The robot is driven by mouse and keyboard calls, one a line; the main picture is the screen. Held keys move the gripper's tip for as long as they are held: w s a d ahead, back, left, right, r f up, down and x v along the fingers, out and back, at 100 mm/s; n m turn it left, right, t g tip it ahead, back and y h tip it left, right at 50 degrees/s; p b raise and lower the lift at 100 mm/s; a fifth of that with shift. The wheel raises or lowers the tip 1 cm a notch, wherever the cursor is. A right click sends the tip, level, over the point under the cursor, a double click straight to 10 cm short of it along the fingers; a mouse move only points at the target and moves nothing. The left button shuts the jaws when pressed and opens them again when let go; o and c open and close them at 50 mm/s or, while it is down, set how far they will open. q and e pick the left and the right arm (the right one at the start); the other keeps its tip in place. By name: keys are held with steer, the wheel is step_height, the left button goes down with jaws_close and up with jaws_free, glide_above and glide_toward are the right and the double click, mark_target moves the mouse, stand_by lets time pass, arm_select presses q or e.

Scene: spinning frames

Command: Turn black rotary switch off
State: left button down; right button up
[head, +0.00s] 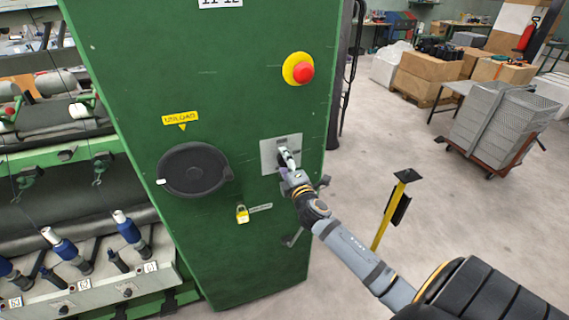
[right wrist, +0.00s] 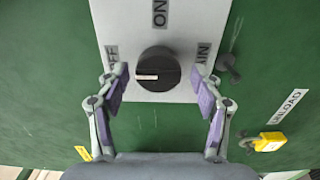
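The black rotary switch (right wrist: 158,69) sits on a light grey plate (right wrist: 185,15), which also shows on the green cabinet in the head view (head: 268,146). In the right wrist view its white mark lies on the knob's left side, towards the OFF label (right wrist: 112,54). ON is above and MAIN is to the right. My right gripper (right wrist: 160,88) is open, with one finger on each side of the knob and a gap to both. In the head view the right gripper (head: 289,160) is at the plate and mostly hides the knob. My left gripper is out of view.
The green cabinet (head: 235,60) also bears a red emergency button (head: 303,72), a round black cover (head: 192,170) and a yellow padlock (head: 242,213), which hangs at the right in the wrist view (right wrist: 270,141). A yellow post (head: 384,222) stands right of my arm.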

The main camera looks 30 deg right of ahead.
steer(key=shift+s+r, duration=0.1)
steer(key=v, duration=1.2)
steer(key=s+d+f+m+g+b, duration=0.1)
steer(key=s+d+f+m+g, duration=0.15)
steer(key=f, duration=1.05)
steer(key=s+d+f+m+g+b, duration=0.1)
steer(key=s+d+f+m+g, duration=0.2)
steer(key=f, duration=1)
steer(key=s+d+f+m+g+b, duration=0.1)
steer(key=s+d+f+m+g, duration=0.2)
steer(key=f, duration=1)
steer(key=s+a+f+m+g+y+b, duration=0.1)
steer(key=s+a+f+g, duration=0.1)
steer(key=s+f, duration=0.6)
steer(key=s+a+f+m+g+y+b, duration=0.1)
steer(key=s+a+f+m+g, duration=0.15)
steer(key=s+f, duration=0.55)
steer(key=s+a+f+m+g+y+b, duration=0.1)
steer(key=s+a+f+m+g, duration=0.2)
steer(key=s+a+f, duration=0.6)
steer(key=s, duration=0.4)
steer(key=shift+a+f+y, duration=0.25)
steer(key=shift+f+y, duration=0.05)
steer(key=shift+f, duration=0.05)
